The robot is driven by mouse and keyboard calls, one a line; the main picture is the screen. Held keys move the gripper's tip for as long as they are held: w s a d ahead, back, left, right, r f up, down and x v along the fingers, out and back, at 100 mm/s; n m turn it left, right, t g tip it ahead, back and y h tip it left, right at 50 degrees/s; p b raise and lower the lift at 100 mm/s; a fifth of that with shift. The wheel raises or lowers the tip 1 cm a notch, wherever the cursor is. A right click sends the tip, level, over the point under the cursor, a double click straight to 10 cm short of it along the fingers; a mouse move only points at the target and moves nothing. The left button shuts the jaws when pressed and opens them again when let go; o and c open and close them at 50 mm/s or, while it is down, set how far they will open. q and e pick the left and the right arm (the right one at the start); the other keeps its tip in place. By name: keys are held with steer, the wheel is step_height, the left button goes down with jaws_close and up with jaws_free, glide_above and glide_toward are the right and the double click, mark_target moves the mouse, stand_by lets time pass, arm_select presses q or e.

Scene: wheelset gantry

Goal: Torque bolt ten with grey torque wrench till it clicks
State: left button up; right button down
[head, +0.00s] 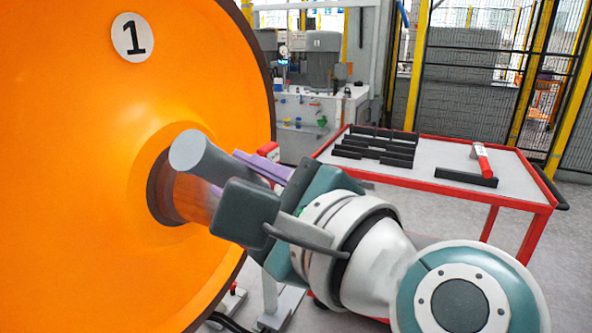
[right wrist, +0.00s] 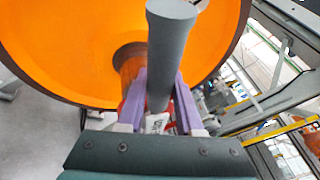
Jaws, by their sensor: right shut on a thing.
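My right gripper (head: 238,174) has purple fingers and is shut on the grey torque wrench (head: 197,153), a thick grey cylinder. Its rounded end shows in front of the hub of the orange wheel (head: 70,190). In the right wrist view the wrench (right wrist: 170,50) stands between the two purple fingers (right wrist: 158,95), with the wheel (right wrist: 60,50) behind it. I cannot tell whether the wrench touches the wheel or the brown axle (head: 190,200). No bolt, and no bolt number ten, can be made out. My left gripper is out of view.
A round label with the number 1 (head: 132,37) is on the wheel. A red-framed table (head: 430,150) on the right carries black holders (head: 375,148) and a red-and-white tool (head: 482,157). A machine (head: 310,110) and mesh fencing (head: 470,70) stand behind.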

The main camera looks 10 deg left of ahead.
steer(key=r, duration=0.1)
steer(key=w+p, duration=0.1)
steer(key=r+m+p, duration=0.1)
steer(key=shift+w+d+r, duration=0.2)
steer(key=shift+w+r, duration=0.05)
steer(key=shift+r, duration=0.05)
steer(key=shift+w+d+m+g+p, duration=0.1)
steer(key=shift+w+m+g+p, duration=0.2)
steer(key=shift+p, duration=0.2)
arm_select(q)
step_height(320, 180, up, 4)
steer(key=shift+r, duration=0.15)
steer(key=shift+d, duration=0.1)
arm_select(e)
steer(key=shift+f, duration=0.1)
